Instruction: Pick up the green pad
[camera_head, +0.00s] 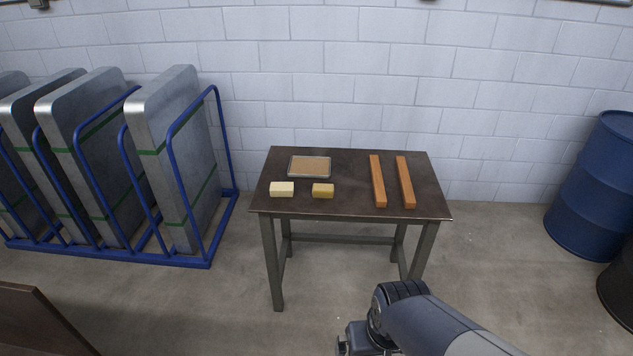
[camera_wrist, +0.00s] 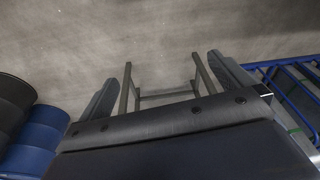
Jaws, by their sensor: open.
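I see no green pad in either view. On the dark table (camera_head: 345,180) in the head view lie a cream block (camera_head: 282,189) and a yellow block (camera_head: 322,190), side by side near the front edge at left. Behind them is a shallow metal-rimmed tray with a tan inside (camera_head: 291,167). My gripper (camera_wrist: 163,70) shows in the wrist view with its two fingers wide apart and nothing between them but floor and table legs. In the head view my gripper is low, in front of the table, and partly cut off by the bottom edge.
Two orange-brown bars (camera_head: 378,181) (camera_head: 405,182) lie on the table's right half. A blue rack (camera_head: 212,225) with grey slabs bearing green bands stands left. A brown surface (camera_head: 38,325) is at lower left. Floor before the table is clear.

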